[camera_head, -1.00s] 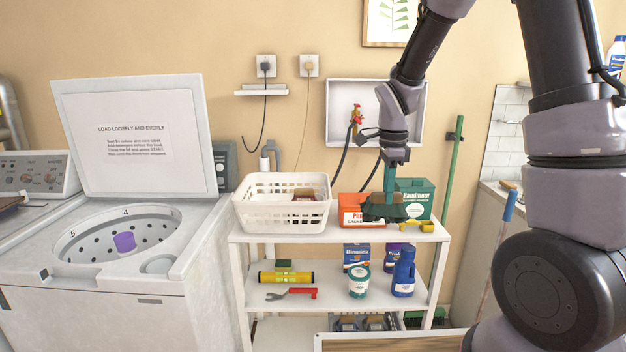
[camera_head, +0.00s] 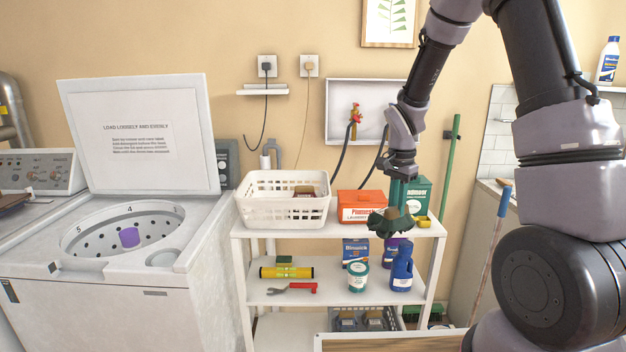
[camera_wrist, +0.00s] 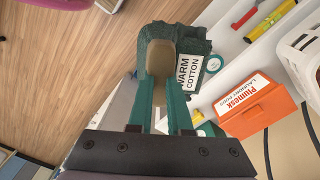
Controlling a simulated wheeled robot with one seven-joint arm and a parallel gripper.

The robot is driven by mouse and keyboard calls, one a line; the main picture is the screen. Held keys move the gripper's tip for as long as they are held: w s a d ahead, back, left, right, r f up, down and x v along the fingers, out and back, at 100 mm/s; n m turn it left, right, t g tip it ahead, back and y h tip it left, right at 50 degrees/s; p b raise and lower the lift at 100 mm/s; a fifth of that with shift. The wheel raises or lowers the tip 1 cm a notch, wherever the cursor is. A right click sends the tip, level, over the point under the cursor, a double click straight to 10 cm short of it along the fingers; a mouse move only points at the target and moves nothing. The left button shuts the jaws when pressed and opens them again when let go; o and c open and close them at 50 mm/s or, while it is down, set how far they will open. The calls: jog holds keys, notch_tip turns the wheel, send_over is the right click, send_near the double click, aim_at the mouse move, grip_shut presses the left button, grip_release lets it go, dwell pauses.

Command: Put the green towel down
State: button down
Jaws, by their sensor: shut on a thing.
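The green towel (camera_head: 384,224) is a dark, bunched cloth hanging from my gripper (camera_head: 397,203), in front of the top shelf's right part. In the wrist view, my gripper (camera_wrist: 164,85) has its teal fingers shut on the towel (camera_wrist: 187,38), which loops around a tan patch. A white "WARM COTTON" tag (camera_wrist: 188,72) shows at its right side. In the head view the towel overlaps the shelf's front edge; I cannot tell whether it touches the shelf.
The white shelf rack (camera_head: 262,231) holds a white basket (camera_head: 262,213), an orange box (camera_head: 350,207) and a green box (camera_head: 421,188) on top. A blue bottle (camera_head: 402,270) stands on the middle level. The open washer (camera_head: 100,285) is at left.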

aim_at(412, 228)
jog(key=w+d+f+n, duration=0.1)
jog(key=d+f+n, duration=0.1)
jog(key=f+n, duration=0.1)
jog(key=w+d+f+n, duration=0.1)
jog(key=d+f+n, duration=0.1)
jog(key=f+n, duration=0.1)
jog(key=w+d+f+n, duration=0.1)
jog(key=d+f+n, duration=0.1)
jog(key=n, duration=0.3)
jog(key=shift+f, duration=0.45)
